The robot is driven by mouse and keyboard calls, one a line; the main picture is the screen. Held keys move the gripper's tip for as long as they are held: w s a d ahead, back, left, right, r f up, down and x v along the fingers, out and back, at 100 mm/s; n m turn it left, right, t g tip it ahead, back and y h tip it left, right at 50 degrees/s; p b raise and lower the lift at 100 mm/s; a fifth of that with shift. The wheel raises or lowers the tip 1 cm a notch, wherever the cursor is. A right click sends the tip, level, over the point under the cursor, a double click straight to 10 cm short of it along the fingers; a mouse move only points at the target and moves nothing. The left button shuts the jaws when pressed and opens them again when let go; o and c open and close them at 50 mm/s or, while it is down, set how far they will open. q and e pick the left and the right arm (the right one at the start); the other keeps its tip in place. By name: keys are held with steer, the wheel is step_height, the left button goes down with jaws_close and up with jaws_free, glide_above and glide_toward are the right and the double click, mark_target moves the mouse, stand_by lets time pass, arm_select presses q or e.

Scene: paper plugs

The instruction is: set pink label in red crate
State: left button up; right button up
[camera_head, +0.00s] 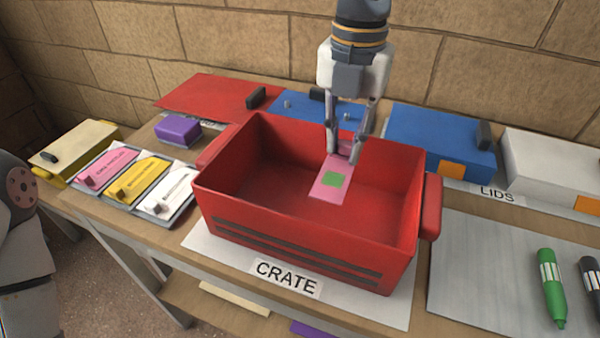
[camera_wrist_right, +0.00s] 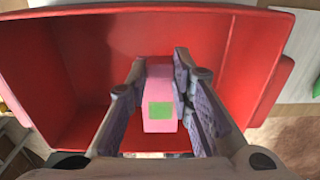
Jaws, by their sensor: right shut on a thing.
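The red crate (camera_head: 300,255) stands open on a mat marked CRATE at the front of the table. My right gripper (camera_head: 343,155) points down into it, shut on a pink label (camera_head: 322,192) with a green square. The label hangs tilted within the crate's opening; I cannot tell whether it touches the floor. In the right wrist view, the pink label (camera_wrist_right: 159,85) lies between the fingers (camera_wrist_right: 160,95), with the red crate (camera_wrist_right: 95,28) around it. My left gripper is not in view; only part of my left arm shows at the left edge.
A tray (camera_head: 189,206) at left holds pink, yellow and white labels. Nearby are a yellow box (camera_head: 78,145) and a purple block (camera_head: 178,129). Red (camera_head: 205,95) and blue (camera_head: 440,138) lids lie behind. Green (camera_head: 551,285) and dark markers rest on a grey mat (camera_head: 480,265) at right.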

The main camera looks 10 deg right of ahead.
step_height(320, 180, down, 10)
steer(key=shift+s+f, duration=0.1)
stand_by(0.4)
steer(key=o, duration=0.7)
steer(key=shift+o, duration=0.2)
step_height(320, 180, up, 12)
steer(key=shift+r, duration=0.1)
